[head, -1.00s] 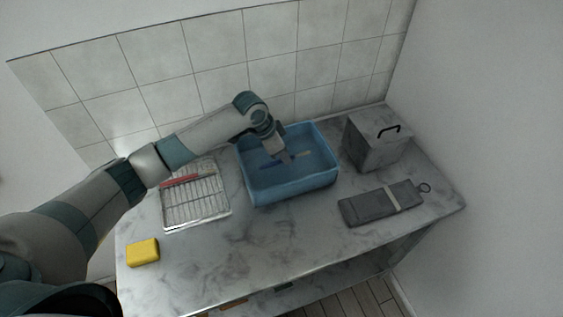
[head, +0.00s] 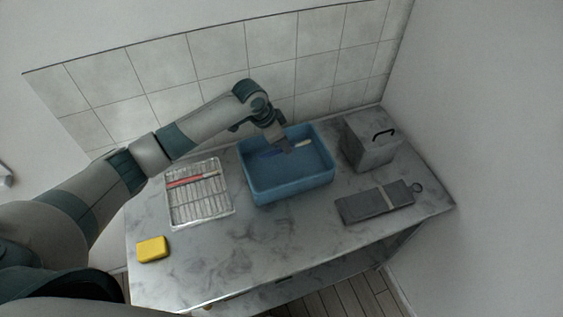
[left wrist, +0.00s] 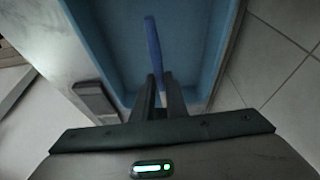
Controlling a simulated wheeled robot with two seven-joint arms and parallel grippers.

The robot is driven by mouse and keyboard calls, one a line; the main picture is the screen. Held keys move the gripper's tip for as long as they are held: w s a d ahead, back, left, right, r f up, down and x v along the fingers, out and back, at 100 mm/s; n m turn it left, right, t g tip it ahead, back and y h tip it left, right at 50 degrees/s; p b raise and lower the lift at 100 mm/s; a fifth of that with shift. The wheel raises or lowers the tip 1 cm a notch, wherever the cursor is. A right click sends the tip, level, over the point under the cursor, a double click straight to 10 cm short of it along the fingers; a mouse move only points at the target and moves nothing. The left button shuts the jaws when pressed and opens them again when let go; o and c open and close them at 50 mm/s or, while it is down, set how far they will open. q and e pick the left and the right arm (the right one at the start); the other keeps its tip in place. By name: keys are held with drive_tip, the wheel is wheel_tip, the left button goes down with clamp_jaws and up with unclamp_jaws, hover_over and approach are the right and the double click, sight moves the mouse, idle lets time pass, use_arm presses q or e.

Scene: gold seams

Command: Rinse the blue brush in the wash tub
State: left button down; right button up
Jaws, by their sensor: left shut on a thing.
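The blue wash tub (head: 292,191) stands at the middle of the counter, against the tiled wall side. My left gripper (head: 287,149) reaches into or just over it and is shut on the blue brush (head: 271,154). The brush lies crosswise, its blue part left of the fingers and a pale end on the right. In the left wrist view the blue brush (left wrist: 153,45) sticks out from between the fingertips (left wrist: 159,88), with the tub (left wrist: 202,45) behind it. I cannot tell whether the brush touches the water or the tub floor. My right gripper is out of view.
A wire rack (head: 201,206) with a red-handled item (head: 190,181) stands left of the tub. A yellow sponge (head: 152,249) lies at the front left. A grey lidded box (head: 365,148) and a grey strapped case (head: 362,207) are on the right. The front middle is clear.

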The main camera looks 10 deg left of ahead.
use_arm(q)
drive_tip(key=shift+r+p, duration=0.7)
drive_tip(key=shift+r, duration=0.3)
idle(1.8)
drive_tip(key=shift+r, duration=1.95)
drive_tip(key=shift+s+a+r+n+b, duration=0.15)
drive_tip(key=shift+s+n+b, duration=0.2)
drive_tip(key=shift+b, duration=0.35)
drive_tip(key=s+a+r+n+t+y+b, duration=0.1)
drive_tip(key=s+a+n+b, duration=0.2)
drive_tip(key=s+n+b, duration=0.2)
drive_tip(key=s+a+r+n+y+b, duration=0.2)
drive_tip(key=s+n+b, duration=0.3)
drive_tip(key=b, duration=0.4)
drive_tip(key=shift+s+a+r+t+y, duration=0.2)
drive_tip(key=shift+a+t+y, duration=0.15)
drive_tip(key=shift+a, duration=0.25)
